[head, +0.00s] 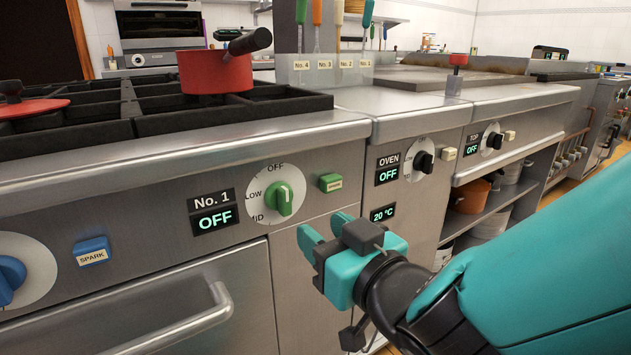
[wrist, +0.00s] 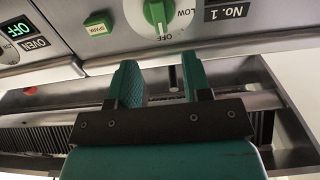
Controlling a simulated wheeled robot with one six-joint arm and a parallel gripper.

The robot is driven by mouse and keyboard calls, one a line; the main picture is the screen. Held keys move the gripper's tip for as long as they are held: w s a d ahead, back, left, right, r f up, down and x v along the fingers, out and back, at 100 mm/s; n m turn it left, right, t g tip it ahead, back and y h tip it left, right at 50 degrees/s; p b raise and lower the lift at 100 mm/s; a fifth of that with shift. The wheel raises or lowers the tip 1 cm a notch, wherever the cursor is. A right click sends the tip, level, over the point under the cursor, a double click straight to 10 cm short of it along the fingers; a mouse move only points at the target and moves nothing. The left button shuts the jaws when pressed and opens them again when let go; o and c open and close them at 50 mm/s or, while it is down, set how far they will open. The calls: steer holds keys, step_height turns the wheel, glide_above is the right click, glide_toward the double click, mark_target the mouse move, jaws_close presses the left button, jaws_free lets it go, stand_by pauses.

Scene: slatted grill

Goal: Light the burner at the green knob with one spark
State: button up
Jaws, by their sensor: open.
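The green knob (head: 284,199) sits on a round white dial on the front panel. Its white mark points at OFF, and it also shows at the top of the wrist view (wrist: 157,12). The No. 1 display (head: 215,220) left of it reads OFF. The green spark button (head: 330,182) is just right of the dial; it shows in the wrist view too (wrist: 100,28). My gripper (head: 326,231) is open and empty, below and right of the knob and below the button, apart from both. Its two teal fingers (wrist: 162,78) stand apart in the wrist view.
A blue knob (head: 10,278) and blue spark button (head: 92,251) are at left. A red pan (head: 215,72) stands on the black grates. The oven knob (head: 423,162) is to the right. An oven door handle (head: 190,320) juts out below.

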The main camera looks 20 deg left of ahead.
mark_target(287, 201)
steer(key=x, duration=1)
steer(key=shift+w+p, duration=0.15)
steer(key=shift+p, duration=0.25)
steer(key=shift+c, duration=0.4)
jaws_close()
